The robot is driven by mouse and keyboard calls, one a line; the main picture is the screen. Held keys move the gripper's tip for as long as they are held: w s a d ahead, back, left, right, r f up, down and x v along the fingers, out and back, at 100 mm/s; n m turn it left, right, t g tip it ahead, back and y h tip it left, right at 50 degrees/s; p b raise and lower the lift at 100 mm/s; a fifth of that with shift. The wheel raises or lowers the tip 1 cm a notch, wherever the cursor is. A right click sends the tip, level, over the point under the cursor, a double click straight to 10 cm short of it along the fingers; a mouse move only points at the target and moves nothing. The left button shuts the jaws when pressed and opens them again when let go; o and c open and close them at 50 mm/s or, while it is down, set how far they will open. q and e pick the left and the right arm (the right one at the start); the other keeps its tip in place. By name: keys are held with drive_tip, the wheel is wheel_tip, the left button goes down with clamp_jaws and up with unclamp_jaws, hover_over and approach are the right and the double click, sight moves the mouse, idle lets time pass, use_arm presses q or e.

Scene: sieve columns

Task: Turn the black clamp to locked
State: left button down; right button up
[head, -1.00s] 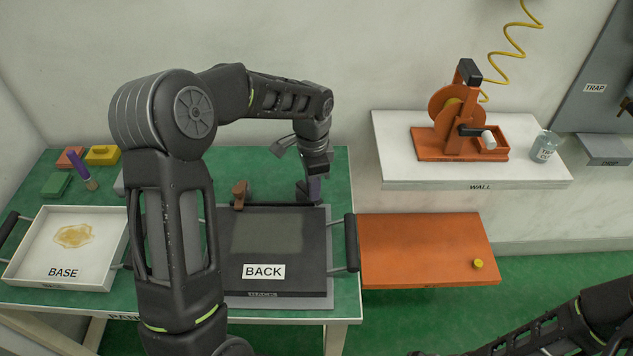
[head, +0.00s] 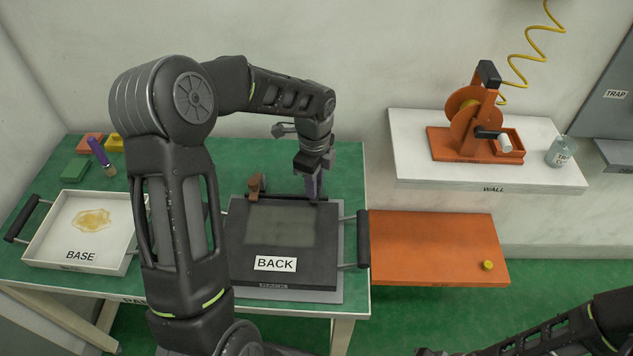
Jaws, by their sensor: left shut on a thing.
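The black frame marked BACK (head: 315,270) lies on the green table, with a dull screen panel (head: 280,226) in its middle. My left gripper (head: 312,190) points down at the frame's far edge, toward its right corner. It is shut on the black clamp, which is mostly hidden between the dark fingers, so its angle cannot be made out. A brown clamp (head: 255,186) stands on the same far edge, further left. My right arm comes in at the lower right, and its gripper is out of the picture.
A white tray marked BASE (head: 50,252) stands at the left. A purple-handled brush (head: 101,155) and coloured blocks (head: 75,170) are behind it. An orange board (head: 430,250) with a yellow knob (head: 487,265) is at the right. A white shelf (head: 410,172) carries an orange device (head: 475,120).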

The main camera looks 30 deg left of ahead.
idle(0.3)
use_arm(q)
drive_tip(key=c, duration=1.2)
unclamp_jaws()
drive_tip(key=shift+c, duration=0.2)
wheel_tip(320, 180, up, 8)
drive_tip(key=shift+f+b, duration=0.1)
drive_tip(key=shift+b, duration=0.2)
